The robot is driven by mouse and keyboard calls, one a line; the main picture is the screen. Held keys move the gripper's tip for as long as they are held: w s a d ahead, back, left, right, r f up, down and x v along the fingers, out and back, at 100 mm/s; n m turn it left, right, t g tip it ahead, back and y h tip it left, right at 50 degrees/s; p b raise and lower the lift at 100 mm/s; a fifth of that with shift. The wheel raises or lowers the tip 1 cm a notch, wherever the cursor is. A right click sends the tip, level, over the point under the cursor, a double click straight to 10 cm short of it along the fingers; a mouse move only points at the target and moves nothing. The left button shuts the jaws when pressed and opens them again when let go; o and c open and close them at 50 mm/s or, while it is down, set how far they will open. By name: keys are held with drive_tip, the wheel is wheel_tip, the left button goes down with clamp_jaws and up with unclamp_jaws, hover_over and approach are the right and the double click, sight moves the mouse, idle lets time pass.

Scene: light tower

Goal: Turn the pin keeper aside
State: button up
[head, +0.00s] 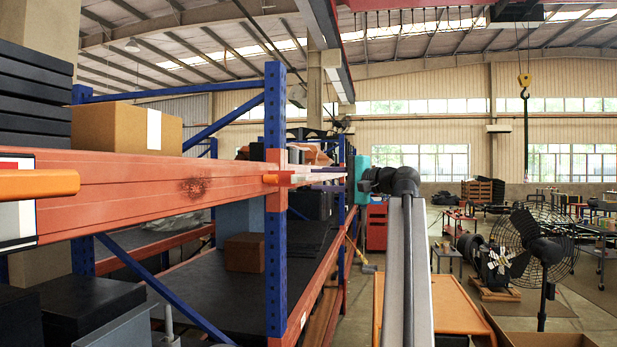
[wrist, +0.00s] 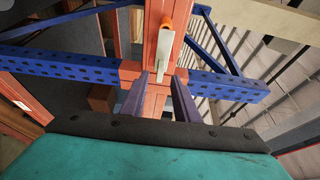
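A pale plate that looks like the pin keeper (wrist: 164,48) lies against the orange beam face in the wrist view, next to the rounded orange pin end (wrist: 167,23). A thin orange pin (head: 270,179) and a pale bar show at the upright in the head view. My gripper (wrist: 160,76) is open, its two dark purple fingers on either side of the orange beam face, below the plate in the picture. Nothing is between the fingers that I can see held. In the head view the teal gripper body (head: 358,178) points left toward the upright; contact cannot be told.
The blue upright (head: 276,230) and long orange beam (head: 150,193) stand close to my gripper. A cardboard box (head: 127,128) sits on the shelf above. A black fan (head: 535,250) stands at right.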

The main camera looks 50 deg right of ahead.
sight(307, 179)
drive_tip(key=shift+w+a+p, duration=0.2)
drive_tip(key=shift+w+p, duration=0.05)
drive_tip(key=shift+w, duration=0.85)
drive_tip(key=shift+w+a+p, duration=0.15)
drive_tip(key=shift+w+p, duration=0.05)
drive_tip(key=shift+w, duration=0.85)
drive_tip(key=shift+c, duration=0.4)
clamp_jaws()
